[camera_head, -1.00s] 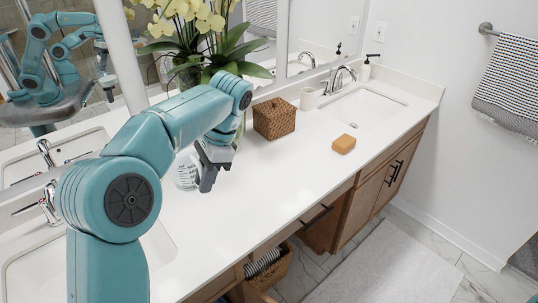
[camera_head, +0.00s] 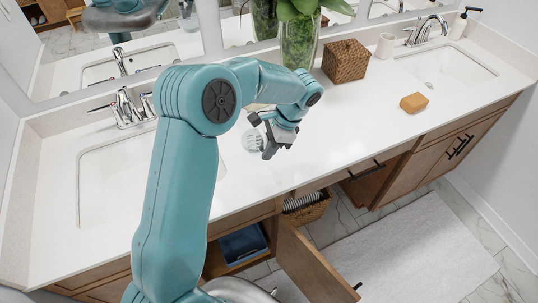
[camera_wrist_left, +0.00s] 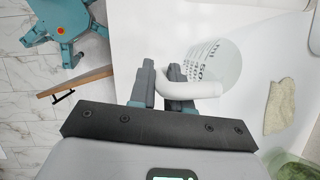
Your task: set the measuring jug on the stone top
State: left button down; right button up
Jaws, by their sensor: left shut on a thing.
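The clear measuring jug (camera_head: 254,140) with printed markings is over the white stone top (camera_head: 340,135), between the left sink and the basket. In the left wrist view, its markings (camera_wrist_left: 212,65) and white handle (camera_wrist_left: 190,90) show. My left gripper (camera_head: 268,136) is shut on the handle; its two fingers (camera_wrist_left: 160,84) are at the handle's end in the left wrist view. I cannot tell whether the jug's base touches the top. My arm and gripper partly hide the jug in the head view. My right gripper is in neither view.
A woven basket (camera_head: 346,61), glass plant vase (camera_head: 299,45) and orange soap (camera_head: 414,102) stand on the top. A crumpled beige cloth (camera_wrist_left: 280,106) lies near the jug. Sinks are at left (camera_head: 115,180) and right (camera_head: 445,70). A cabinet door (camera_head: 312,268) hangs open below.

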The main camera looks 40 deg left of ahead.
pick_arm(q)
notch_tip(320, 180, down, 4)
jog(key=shift+f+p, duration=0.1)
jog(key=shift+p, duration=0.2)
jog(key=shift+f, duration=0.2)
jog(key=shift+f, duration=0.15)
jog(key=c, duration=1.1)
grip_release()
jog(key=shift+r, duration=0.4)
jog(key=b+v, duration=0.1)
jog(key=v, duration=1)
jog(key=shift+w+r+b, duration=0.1)
jog(key=shift+r+b, duration=0.25)
jog(key=shift+b, duration=0.05)
